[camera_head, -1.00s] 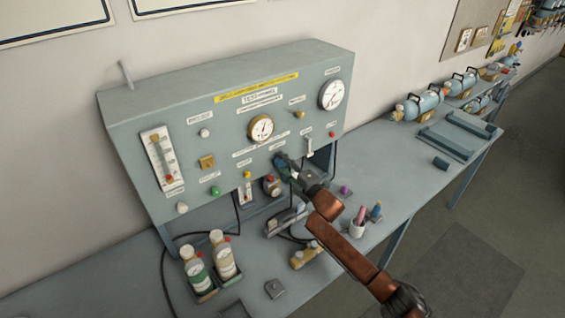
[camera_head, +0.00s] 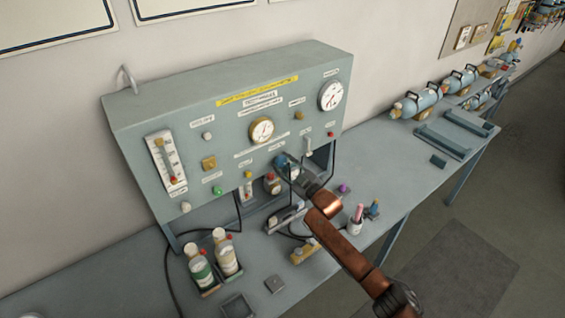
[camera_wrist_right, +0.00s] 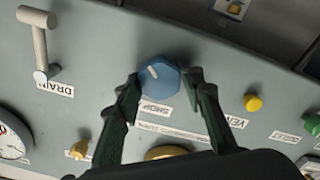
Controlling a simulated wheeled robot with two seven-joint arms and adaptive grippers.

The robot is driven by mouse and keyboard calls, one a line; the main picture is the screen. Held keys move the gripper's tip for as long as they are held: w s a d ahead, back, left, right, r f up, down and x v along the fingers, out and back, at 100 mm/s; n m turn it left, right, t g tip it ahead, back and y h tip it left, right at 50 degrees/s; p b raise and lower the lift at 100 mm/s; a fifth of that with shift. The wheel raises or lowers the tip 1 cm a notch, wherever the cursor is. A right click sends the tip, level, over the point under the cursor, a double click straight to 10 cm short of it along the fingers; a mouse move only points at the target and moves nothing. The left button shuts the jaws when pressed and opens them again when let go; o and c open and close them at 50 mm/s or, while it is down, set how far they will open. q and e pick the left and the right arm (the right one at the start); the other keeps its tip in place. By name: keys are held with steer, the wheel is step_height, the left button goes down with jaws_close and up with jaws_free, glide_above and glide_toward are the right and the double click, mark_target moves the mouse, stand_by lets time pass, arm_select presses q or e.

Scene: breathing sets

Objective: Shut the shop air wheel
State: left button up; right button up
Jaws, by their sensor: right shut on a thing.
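The shop air wheel (camera_wrist_right: 160,82) is a blue knob with a white mark, on the grey test panel above a partly covered "SHOP" label. In the right wrist view my right gripper (camera_wrist_right: 163,82) has a finger on each side of the wheel and is shut on it. In the head view the wheel (camera_head: 281,160) shows at the panel's lower edge, and my right gripper (camera_head: 290,168) reaches it from the lower right, partly hiding it. My left gripper is not in view.
The panel (camera_head: 225,115) carries gauges, a yellow knob (camera_wrist_right: 253,103) and a drain lever (camera_wrist_right: 38,45) near the wheel. Cylinders (camera_head: 415,103) lie at the right.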

steer(key=m+p, duration=0.1)
steer(key=m, duration=0.5)
steer(key=shift+m, duration=0.3)
steer(key=m, duration=0.3)
steer(key=shift+m, duration=0.3)
steer(key=m, duration=0.3)
steer(key=shift+f+m+p, duration=0.1)
steer(key=shift+m+p, duration=0.2)
steer(key=m, duration=0.3)
steer(key=shift+m, duration=0.3)
steer(key=m+p, duration=0.1)
steer(key=m, duration=0.1)
steer(key=shift+m, duration=0.4)
steer(key=m+p, duration=0.2)
steer(key=m, duration=0.3)
steer(key=m+p, duration=0.2)
steer(key=m, duration=0.3)
steer(key=m+p, duration=0.3)
steer(key=m, duration=0.2)
steer(key=m+p, duration=0.3)
steer(key=m, duration=0.2)
steer(key=shift+a+m, duration=0.1)
steer(key=shift+m, duration=0.3)
steer(key=shift+m+p, duration=1.3)
steer(key=shift+m, duration=0.9)
steer(key=shift+f, duration=0.1)
